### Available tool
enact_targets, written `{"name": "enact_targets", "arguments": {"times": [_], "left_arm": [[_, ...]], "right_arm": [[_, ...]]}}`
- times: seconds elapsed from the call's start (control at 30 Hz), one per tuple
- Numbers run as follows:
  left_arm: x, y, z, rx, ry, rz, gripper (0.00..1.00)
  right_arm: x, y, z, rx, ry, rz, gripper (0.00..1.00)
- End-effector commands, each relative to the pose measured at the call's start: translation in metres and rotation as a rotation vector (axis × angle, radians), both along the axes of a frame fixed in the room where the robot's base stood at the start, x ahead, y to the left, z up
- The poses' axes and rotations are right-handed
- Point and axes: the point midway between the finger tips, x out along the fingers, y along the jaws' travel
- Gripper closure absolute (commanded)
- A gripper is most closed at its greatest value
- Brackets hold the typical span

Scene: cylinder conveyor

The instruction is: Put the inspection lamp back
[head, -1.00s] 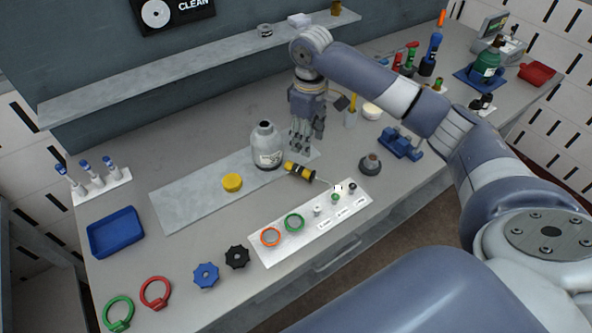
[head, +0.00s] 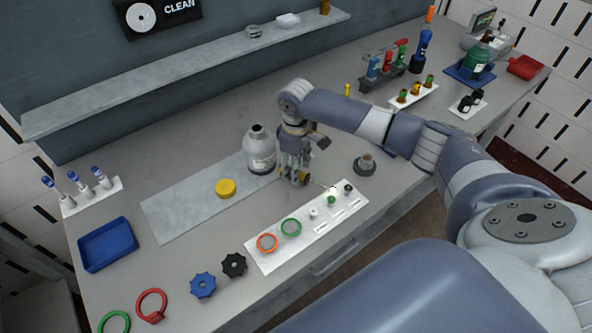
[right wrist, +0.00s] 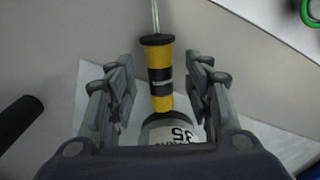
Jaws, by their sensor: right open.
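The inspection lamp has a yellow and black banded handle (right wrist: 158,75) and a thin rod. In the right wrist view the handle lies between the two fingers of my right gripper (right wrist: 160,68), with a gap on each side. In the head view the right gripper (head: 294,180) is down over the handle and hides most of it. The thin rod and bright tip (head: 333,190) stick out to the right, over the white labelled strip. The right gripper is open. My left gripper is in neither view.
A grey bottle (head: 260,150) stands close left of the right gripper, and a yellow cap (head: 225,188) lies on the grey mat (head: 180,210). The white strip (head: 275,258) holds rings and small parts. A dark round base with an upright neck (head: 364,165) stands to the right.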

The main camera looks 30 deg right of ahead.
Motion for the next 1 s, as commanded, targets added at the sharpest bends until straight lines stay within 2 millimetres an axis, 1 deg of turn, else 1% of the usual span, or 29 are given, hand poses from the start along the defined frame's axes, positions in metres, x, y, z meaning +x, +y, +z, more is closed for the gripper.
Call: {"name": "enact_targets", "arguments": {"times": [0.03, 0.13, 0.37, 0.4, 0.47, 0.5, 0.6, 0.9, 1.0], "left_arm": [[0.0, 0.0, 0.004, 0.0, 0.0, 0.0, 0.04], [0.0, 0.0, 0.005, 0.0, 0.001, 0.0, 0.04], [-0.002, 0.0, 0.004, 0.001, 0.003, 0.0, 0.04], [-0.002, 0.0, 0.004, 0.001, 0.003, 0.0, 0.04], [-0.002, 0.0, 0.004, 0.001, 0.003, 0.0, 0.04], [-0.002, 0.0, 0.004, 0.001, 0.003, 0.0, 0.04], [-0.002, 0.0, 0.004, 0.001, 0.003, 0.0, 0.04], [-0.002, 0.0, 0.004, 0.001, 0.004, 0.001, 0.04], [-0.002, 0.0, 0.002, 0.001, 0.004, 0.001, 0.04]], "right_arm": [[0.0, 0.0, -0.005, -0.001, 0.001, -0.002, 0.53], [0.0, -0.001, -0.014, -0.001, -0.001, -0.001, 0.53], [0.0, 0.0, -0.017, -0.001, -0.002, 0.001, 0.53], [0.0, 0.0, -0.017, -0.001, -0.002, 0.001, 0.58], [0.0, -0.001, -0.017, -0.001, -0.002, 0.001, 0.71], [0.0, -0.001, -0.017, -0.001, -0.002, 0.0, 0.8], [0.0, -0.001, -0.017, -0.001, -0.002, 0.0, 1.0], [0.001, -0.001, -0.016, -0.001, -0.003, 0.0, 1.0], [0.002, -0.001, -0.01, 0.0, -0.006, 0.0, 1.0]]}}
